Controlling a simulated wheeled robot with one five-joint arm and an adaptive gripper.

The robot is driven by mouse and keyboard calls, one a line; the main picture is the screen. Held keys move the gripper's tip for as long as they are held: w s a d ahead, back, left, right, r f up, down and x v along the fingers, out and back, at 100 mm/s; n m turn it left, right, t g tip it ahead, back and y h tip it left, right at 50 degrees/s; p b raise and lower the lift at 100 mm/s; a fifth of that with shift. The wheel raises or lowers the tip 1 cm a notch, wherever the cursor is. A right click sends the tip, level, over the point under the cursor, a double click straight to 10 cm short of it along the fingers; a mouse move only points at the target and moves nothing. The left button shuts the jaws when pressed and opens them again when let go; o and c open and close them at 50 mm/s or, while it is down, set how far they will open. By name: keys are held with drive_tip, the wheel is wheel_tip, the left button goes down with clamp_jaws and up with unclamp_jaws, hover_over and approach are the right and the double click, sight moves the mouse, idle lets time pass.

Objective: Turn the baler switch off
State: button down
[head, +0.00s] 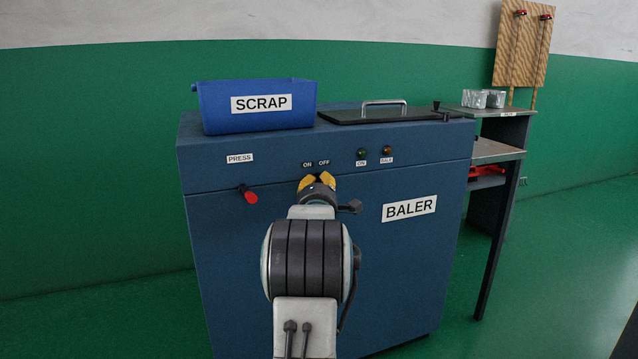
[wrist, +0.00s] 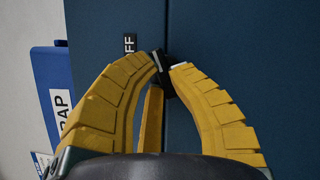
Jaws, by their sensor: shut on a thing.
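A red-tipped press lever (head: 250,196) sticks out left of my gripper. Two small lamps (head: 374,153) sit to the right. A blue scrap bin (head: 215,112) and a black lid with a handle (head: 384,104) are on top. A shelf stand (head: 498,152) is at the right.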

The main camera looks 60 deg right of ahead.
drive_tip(key=shift+w+r, duration=0.1)
drive_tip(key=shift+r, duration=0.1)
drive_tip(key=c, duration=1.1)
unclamp_jaws()
drive_tip(key=shift+f, duration=0.1)
drive_tip(key=v, duration=1.2)
drive_tip(key=shift+o, duration=0.2)
